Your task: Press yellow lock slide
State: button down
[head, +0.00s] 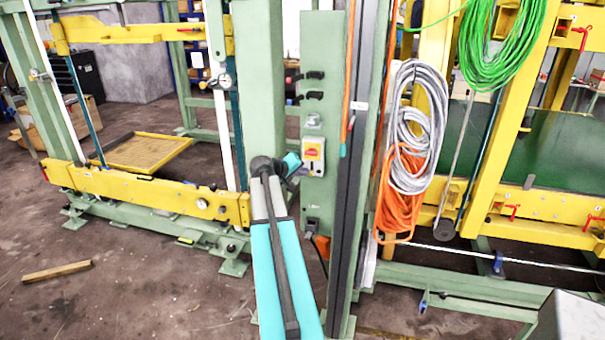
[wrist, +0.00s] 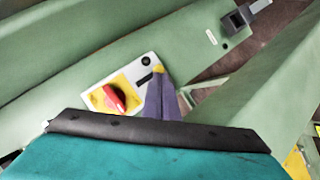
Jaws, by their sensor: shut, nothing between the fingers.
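A white switch plate with a yellow square and a red rotary knob (wrist: 115,98) shows in the wrist view, on a green panel. A small yellow piece, which looks like the lock slide (wrist: 157,69), is at the plate's upper right corner, next to a short black slot. My gripper (wrist: 158,80) is shut and empty, its purple-grey fingertips right at the yellow piece; I cannot tell whether they touch. In the head view the rotary switch (head: 313,152) is on the green column, just right of my arm's end. My fingers are not clear there.
Black levers (head: 315,75) are above the switch on the same green panel (head: 322,195). A grey socket-like box (wrist: 237,20) is farther along it. Grey cable coils (head: 417,125) and orange cable coils (head: 400,195) hang to the right. A wooden beam (head: 57,271) lies on the floor at left.

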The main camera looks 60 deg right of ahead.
jog(key=w+d+r+b+v, duration=0.1)
jog(key=w+b+v, duration=0.1)
jog(key=v, duration=1.1)
jog(key=shift+w+r, duration=0.15)
jog(key=shift+r, duration=0.05)
dwell(0.3)
